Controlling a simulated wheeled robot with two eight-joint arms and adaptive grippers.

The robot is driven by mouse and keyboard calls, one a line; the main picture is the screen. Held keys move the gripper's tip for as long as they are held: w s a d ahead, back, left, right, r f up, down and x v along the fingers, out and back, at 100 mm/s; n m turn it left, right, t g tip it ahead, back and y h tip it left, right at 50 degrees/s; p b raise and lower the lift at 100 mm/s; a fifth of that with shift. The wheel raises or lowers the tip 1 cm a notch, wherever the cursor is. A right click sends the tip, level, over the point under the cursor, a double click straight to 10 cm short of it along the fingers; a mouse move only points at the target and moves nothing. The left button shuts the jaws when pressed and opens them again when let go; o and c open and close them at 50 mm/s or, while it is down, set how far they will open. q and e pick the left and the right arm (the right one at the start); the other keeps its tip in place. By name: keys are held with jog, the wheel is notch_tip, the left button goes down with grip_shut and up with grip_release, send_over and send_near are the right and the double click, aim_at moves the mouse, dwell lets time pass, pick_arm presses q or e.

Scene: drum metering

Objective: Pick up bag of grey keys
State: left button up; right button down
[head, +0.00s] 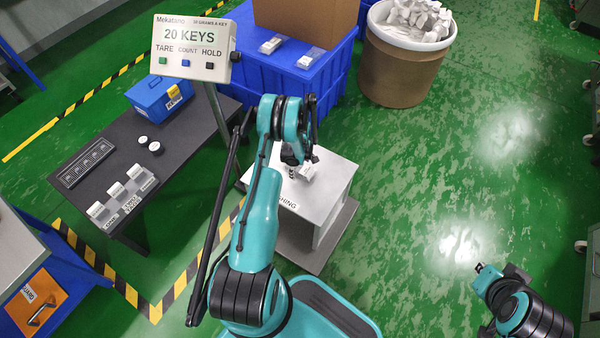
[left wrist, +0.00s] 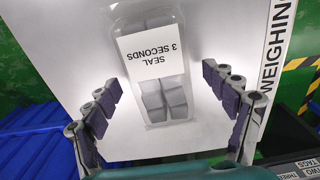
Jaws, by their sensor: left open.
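The bag of grey keys (left wrist: 163,98) lies on the weighing platform (left wrist: 75,75) in the left wrist view. It is a clear bag with grey blocks inside and a white "SEAL 3 SECONDS" label. My left gripper (left wrist: 160,88) is open, with one finger on each side of the bag, apart from it. In the head view my left gripper (head: 297,160) is over the scale (head: 325,190) and partly hides the bag (head: 306,172). My right gripper (head: 479,268) is at the lower right over the floor, away from the scale; its jaws are too small to read.
The scale display (head: 193,45) reads "20 KEYS". A dark table (head: 185,135) with a blue box (head: 160,95) and small trays stands left. A blue crate (head: 290,85) with two bags stands behind, beside a drum (head: 390,70) of pale pieces. The floor at right is clear.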

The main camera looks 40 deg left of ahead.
pick_arm(q)
jog(key=shift+f, duration=0.35)
jog(key=shift+r, duration=0.15)
jog(key=shift+c, duration=0.2)
jog(key=c, duration=1.5)
jog(key=shift+o, duration=0.2)
